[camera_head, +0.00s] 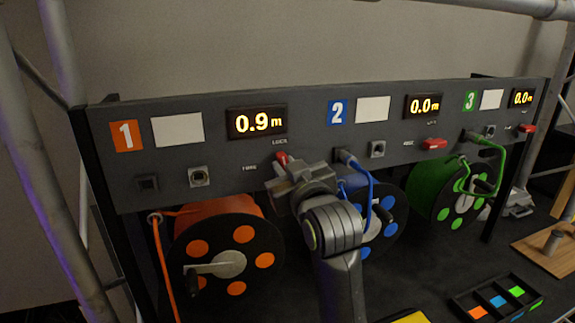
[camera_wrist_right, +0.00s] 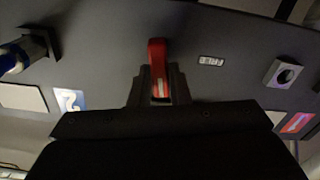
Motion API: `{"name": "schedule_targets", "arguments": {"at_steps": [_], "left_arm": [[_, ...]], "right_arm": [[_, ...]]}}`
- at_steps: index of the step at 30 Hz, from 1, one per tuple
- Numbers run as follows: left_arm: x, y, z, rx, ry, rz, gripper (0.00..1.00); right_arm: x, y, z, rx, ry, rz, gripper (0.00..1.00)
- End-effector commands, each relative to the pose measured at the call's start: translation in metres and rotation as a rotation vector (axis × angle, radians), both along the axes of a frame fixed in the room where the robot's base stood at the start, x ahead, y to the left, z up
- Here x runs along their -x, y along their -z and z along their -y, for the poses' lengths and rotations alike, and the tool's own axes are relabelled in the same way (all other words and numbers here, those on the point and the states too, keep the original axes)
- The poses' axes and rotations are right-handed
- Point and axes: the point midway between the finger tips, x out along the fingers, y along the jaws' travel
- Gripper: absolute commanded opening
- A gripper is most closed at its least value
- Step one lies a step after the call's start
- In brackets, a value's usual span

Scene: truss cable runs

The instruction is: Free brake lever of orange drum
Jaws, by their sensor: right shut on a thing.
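The orange drum (camera_head: 222,250) hangs below panel section 1, with orange cable on it and a crank on its face. Its red brake lever (camera_head: 282,158) shows just below the LOCK label, partly hidden by my right gripper. My right gripper (camera_head: 284,170) is at the panel, shut on this lever. In the right wrist view the red lever (camera_wrist_right: 157,60) stands between the two fingers (camera_wrist_right: 158,88), its end sticking out past them. The FREE label (camera_wrist_right: 211,60) is beside it, apart from the lever. My left gripper is not in view.
A blue drum (camera_head: 378,235) and a green drum (camera_head: 435,190) hang to the right, with their own red levers, one being the section 2 lever (camera_head: 434,144). A blue cable (camera_head: 369,190) runs close right of my gripper.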

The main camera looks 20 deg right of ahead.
Motion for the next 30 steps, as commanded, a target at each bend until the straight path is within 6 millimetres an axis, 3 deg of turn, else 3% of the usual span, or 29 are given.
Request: {"name": "schedule_targets", "arguments": {"at_steps": [30], "left_arm": [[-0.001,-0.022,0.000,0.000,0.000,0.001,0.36]], "right_arm": [[0.000,0.006,-0.007,0.956,0.001,0.033,0.00]]}}
